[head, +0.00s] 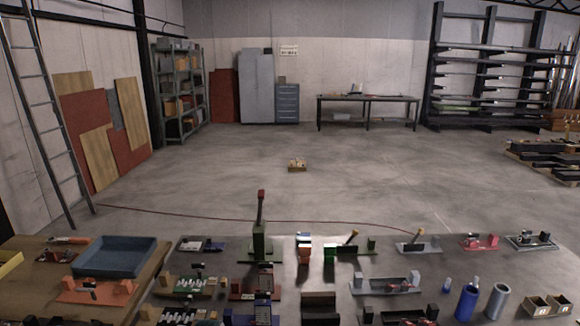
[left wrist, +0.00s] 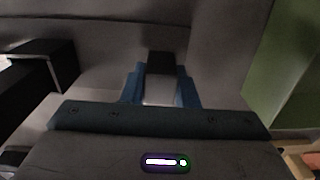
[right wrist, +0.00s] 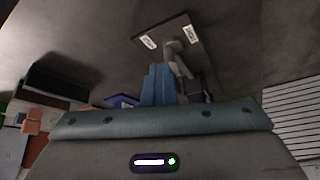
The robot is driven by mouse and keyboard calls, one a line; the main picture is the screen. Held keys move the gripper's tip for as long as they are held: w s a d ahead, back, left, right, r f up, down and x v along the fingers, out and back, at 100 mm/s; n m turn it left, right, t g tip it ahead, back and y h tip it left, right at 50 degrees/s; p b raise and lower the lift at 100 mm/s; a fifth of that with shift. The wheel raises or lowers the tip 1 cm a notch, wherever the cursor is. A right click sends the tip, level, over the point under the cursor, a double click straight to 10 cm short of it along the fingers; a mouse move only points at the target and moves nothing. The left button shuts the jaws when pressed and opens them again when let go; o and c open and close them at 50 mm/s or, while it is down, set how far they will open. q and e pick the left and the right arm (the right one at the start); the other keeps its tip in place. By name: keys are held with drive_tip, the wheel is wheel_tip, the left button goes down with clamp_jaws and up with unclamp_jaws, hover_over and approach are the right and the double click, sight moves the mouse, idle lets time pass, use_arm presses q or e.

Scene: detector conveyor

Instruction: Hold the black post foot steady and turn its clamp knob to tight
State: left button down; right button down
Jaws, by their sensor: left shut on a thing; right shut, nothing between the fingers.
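In the left wrist view a black block (left wrist: 160,62), which looks like part of the post foot, sits between the blue fingers of my left gripper (left wrist: 160,82). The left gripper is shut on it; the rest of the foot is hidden. In the right wrist view my right gripper (right wrist: 158,72) is shut and empty. Its fingertips are just left of a grey clamp knob (right wrist: 178,62) with a lever. I cannot tell whether they touch it. Behind the knob is a dark plate (right wrist: 165,36) with two white labels, too small to read surely. I cannot make out either gripper in the head view.
The grey bench is crowded with small fixtures. A blue tray (head: 115,256) lies on the wooden table at left. A blue cylinder (head: 467,303) and a grey cylinder (head: 496,301) stand at right. A green block with a tall red-tipped lever (head: 260,215) rises at the back.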

drive_tip(key=shift+s+a, duration=0.15)
drive_tip(key=shift+s, duration=0.1)
drive_tip(key=shift+s+a, duration=0.6)
drive_tip(key=shift+s, duration=0.3)
drive_tip(key=shift+a, duration=0.15)
drive_tip(key=shift+s, duration=0.2)
wheel_tip(320, 180, up, 6)
drive_tip(key=shift+s+d, duration=0.15)
drive_tip(key=shift+d, duration=0.25)
idle(0.3)
